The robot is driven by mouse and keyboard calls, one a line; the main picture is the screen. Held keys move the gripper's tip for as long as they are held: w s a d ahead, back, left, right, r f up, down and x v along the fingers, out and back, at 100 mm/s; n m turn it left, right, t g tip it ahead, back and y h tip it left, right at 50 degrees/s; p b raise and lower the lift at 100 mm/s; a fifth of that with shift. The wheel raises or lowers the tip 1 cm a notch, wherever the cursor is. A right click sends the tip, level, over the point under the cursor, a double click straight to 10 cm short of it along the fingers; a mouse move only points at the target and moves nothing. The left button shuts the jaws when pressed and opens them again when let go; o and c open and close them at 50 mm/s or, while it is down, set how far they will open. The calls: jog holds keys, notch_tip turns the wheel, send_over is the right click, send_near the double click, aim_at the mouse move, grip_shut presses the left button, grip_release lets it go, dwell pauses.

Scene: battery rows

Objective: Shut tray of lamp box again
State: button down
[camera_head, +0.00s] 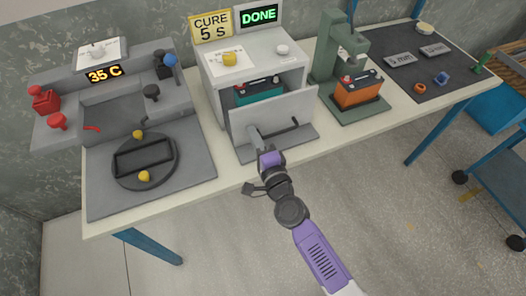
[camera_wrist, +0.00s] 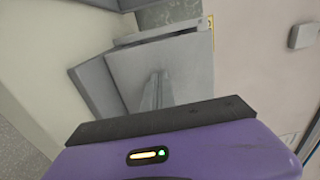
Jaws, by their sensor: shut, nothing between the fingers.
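The lamp box (camera_head: 213,80) is the grey box in the middle of the bench, with an opening in its front. Its tray has a flat grey front panel (camera_head: 297,108) with a dark bar handle (camera_head: 284,132), standing forward of the opening. A teal battery (camera_head: 258,90) shows behind the panel, its lower part hidden.
A "CURE 5 S" sign (camera_head: 211,26) and a green "DONE" display (camera_head: 259,15) stand above the box. An orange battery (camera_head: 358,91) sits in the green press (camera_head: 327,45) to the right. A round dark fixture (camera_head: 163,177) lies to the left.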

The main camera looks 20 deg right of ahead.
jog(key=w, duration=0.9)
jog(key=shift+w+b, duration=0.15)
jog(key=shift+b, duration=0.2)
jog(key=shift+w+r, duration=0.15)
jog(key=shift+r, duration=0.05)
jog(key=shift+s+f, duration=0.2)
jog(key=shift+s, duration=0.25)
jog(key=s+p, duration=0.1)
jog(key=s, duration=0.6)
jog(key=shift+s, duration=0.2)
